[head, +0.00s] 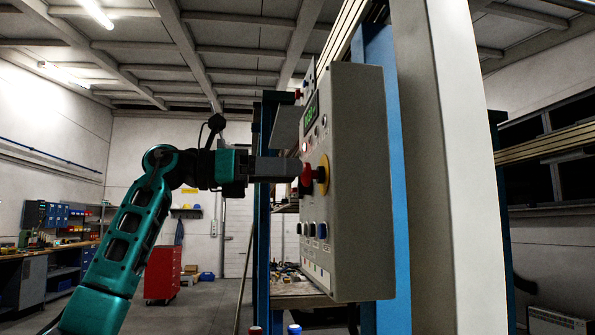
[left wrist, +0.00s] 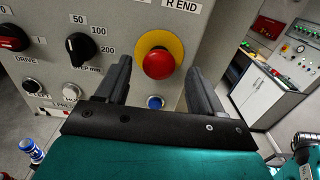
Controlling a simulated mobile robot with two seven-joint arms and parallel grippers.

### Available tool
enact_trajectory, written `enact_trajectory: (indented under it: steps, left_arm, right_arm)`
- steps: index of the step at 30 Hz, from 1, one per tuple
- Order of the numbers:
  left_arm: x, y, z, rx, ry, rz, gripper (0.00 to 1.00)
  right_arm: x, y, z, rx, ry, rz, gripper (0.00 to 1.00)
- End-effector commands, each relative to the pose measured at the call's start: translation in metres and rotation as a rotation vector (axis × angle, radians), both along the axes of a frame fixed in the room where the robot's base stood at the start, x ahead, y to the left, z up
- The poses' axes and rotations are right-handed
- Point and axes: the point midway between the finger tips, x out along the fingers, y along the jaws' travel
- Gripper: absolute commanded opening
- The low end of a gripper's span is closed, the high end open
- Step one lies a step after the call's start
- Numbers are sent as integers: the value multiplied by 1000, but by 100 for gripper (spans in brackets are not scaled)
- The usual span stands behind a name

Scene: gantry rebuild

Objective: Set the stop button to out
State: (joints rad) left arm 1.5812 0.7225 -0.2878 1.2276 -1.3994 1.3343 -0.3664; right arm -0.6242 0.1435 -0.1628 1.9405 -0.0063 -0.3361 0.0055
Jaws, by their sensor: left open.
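The stop button (left wrist: 158,64) is a red mushroom head on a yellow round plate (left wrist: 174,44), on the front of a grey control box. In the head view the red stop button (head: 306,175) shows from the side, standing out from the panel. My left gripper (left wrist: 163,78) is open, with one finger on each side of the button in the left wrist view. In the head view the left gripper (head: 297,168) points at the panel at the button's height. I cannot tell whether its fingers touch the button. My right gripper is not in view.
The control box (head: 358,180) is mounted by a blue post (head: 386,130). A black knob (left wrist: 80,46), a red switch (left wrist: 10,38) and a blue button (left wrist: 155,102) sit near the stop button. A red cabinet (head: 163,274) stands on the floor behind.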

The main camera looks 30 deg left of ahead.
Motion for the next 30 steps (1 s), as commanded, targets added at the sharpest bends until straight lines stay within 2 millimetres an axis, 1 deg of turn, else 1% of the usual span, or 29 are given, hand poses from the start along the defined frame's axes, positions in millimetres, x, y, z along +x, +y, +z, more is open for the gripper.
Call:
enact_trajectory:
  steps: [1, 6, 17, 30]
  left_arm:
    - [5, -7, 1, 0, 0, -2, 68]
    - [14, -19, 0, 0, 0, 0, 68]
    - [17, -22, 0, 1, -1, 1, 67]
    - [16, -22, 0, 1, -1, 1, 24]
  right_arm:
    - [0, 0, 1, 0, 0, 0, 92]
    - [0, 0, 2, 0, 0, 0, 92]
    - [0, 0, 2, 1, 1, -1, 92]
    - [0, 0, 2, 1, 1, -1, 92]
